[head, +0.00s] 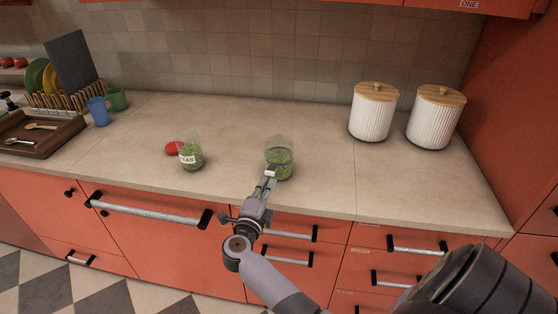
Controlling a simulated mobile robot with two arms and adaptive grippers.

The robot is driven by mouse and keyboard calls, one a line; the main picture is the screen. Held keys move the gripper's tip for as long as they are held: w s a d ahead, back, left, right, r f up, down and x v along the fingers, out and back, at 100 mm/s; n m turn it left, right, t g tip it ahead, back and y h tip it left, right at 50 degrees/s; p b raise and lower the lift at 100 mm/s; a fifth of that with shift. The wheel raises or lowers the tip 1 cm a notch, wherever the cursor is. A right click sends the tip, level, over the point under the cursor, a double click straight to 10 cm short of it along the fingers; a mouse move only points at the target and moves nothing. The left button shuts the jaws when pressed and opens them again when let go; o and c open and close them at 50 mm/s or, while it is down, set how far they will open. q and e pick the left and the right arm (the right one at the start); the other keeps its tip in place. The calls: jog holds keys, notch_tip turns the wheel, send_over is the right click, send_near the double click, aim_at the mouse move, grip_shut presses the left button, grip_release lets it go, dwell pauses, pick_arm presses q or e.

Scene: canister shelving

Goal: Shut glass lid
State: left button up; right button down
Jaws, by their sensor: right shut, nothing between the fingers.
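A glass jar (281,158) with green contents stands upright on the counter, and its top looks transparent. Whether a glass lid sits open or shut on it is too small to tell. My right gripper (270,176) is shut and empty at the jar's front, overlapping its lower left side in the head view; I cannot tell if it touches. A second glass jar (191,156) with green contents and a white label stands to the left. A red lid (172,148) lies behind it to the left. My left gripper is not in view.
Two white ribbed canisters with wooden lids (374,112) (434,119) stand at the back right. A blue cup (98,111), a green cup (117,98), a dish rack and a wooden tray (40,141) are at the left. The counter (330,188) is clear around the jars.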

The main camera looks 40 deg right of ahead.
aim_at(269, 172)
jog(key=shift+w+d+r+p, duration=0.15)
jog(key=shift+d+r+p, duration=0.05)
jog(key=shift+r+p, duration=0.4)
jog(key=shift+w+d+r+p, duration=0.1)
jog(key=shift+d+r+p, duration=0.05)
jog(key=shift+r+p, duration=0.4)
jog(key=shift+r, duration=0.1)
jog(key=shift+w+d+r+p, duration=0.3)
jog(key=shift+d+r+p, duration=0.05)
jog(key=shift+r+p, duration=0.1)
jog(key=shift+d, duration=0.1)
jog(key=shift+w+d+r+p, duration=0.3)
jog(key=shift+w+d+r, duration=0.05)
jog(key=shift+d, duration=0.05)
